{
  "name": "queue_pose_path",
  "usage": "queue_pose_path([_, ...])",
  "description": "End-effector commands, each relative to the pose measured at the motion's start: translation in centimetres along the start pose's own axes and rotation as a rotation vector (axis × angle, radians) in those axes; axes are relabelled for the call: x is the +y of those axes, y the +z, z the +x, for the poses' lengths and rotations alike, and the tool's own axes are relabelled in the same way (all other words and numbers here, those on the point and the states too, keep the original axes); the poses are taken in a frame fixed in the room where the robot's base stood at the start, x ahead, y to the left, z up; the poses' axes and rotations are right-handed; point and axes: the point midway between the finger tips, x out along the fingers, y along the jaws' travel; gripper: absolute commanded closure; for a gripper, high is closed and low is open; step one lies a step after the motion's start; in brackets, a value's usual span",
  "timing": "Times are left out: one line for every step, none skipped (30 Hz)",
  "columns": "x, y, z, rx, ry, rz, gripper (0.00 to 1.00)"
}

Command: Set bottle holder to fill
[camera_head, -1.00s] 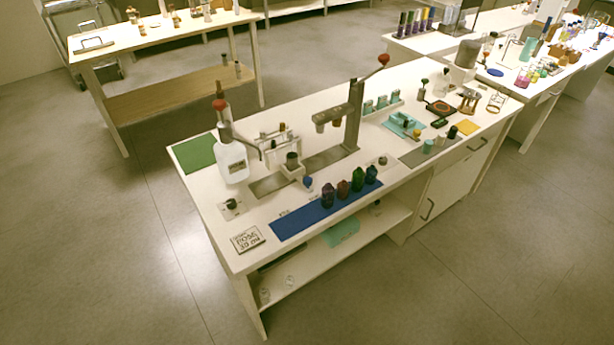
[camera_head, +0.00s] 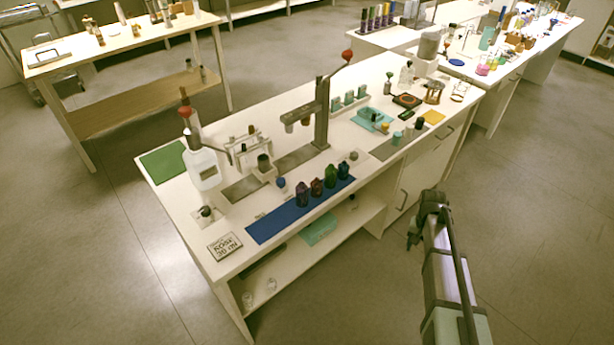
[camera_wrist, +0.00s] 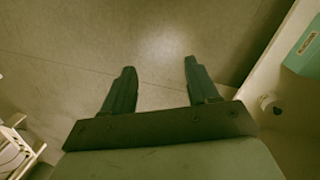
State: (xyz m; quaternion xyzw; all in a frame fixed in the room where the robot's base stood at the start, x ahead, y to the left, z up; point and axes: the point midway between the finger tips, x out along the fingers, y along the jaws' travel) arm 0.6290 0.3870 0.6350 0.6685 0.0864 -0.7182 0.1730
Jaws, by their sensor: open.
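What looks like the bottle holder is a small white block (camera_head: 266,174) on a grey metal track on the workbench, with a dark grey round piece in it. To its left stands a large white filling bottle (camera_head: 205,172) with a red-knobbed pump. To its right is a press (camera_head: 322,115) with a red-knobbed lever. My gripper (camera_head: 413,240) is at the bench's front right, apart from all of these. In the wrist view my gripper (camera_wrist: 159,68) is open and empty over bare floor.
A blue mat (camera_head: 262,231) with several dark bottles (camera_head: 317,187) lies along the bench's front edge. A sign reading ROSE 30 ml (camera_head: 225,246) lies at the near left corner. A teal item (camera_head: 318,229) is on the shelf below. The floor in front is clear.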

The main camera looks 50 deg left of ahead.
Motion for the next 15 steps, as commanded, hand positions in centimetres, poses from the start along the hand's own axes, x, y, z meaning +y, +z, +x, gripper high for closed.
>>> queue_pose_path([-2.1,-1.5,-2.2,0.025,0.000,-0.015,0.41])
queue_pose_path([-3.1,-2.1,-3.3,0.037,0.000,-0.023,0.41])
queue_pose_path([-4.5,-2.7,-4.9,0.052,0.000,-0.031,0.41])
queue_pose_path([-5.6,-3.2,-6.1,0.064,-0.001,-0.038,0.41])
queue_pose_path([-6.6,-3.6,-7.3,0.075,-0.001,-0.044,0.41])
queue_pose_path([-8.1,-4.2,-9.0,0.091,-0.003,-0.053,0.41])
queue_pose_path([-9.2,-4.5,-10.2,0.103,-0.004,-0.059,0.41])
queue_pose_path([-10.3,-4.8,-11.5,0.115,-0.006,-0.067,0.41])
queue_pose_path([-11.8,-5.2,-13.2,0.129,-0.008,-0.075,0.41])
queue_pose_path([-13.0,-5.4,-14.5,0.141,-0.010,-0.081,0.41])
queue_pose_path([-14.1,-5.5,-15.8,0.151,-0.012,-0.088,0.41])
queue_pose_path([-15.7,-5.7,-17.6,0.167,-0.016,-0.098,0.41])
queue_pose_path([-16.9,-5.8,-18.9,0.177,-0.019,-0.105,0.41])
queue_pose_path([-18.1,-5.8,-20.4,0.188,-0.022,-0.112,0.41])
queue_pose_path([-19.8,-5.6,-22.2,0.200,-0.026,-0.123,0.41])
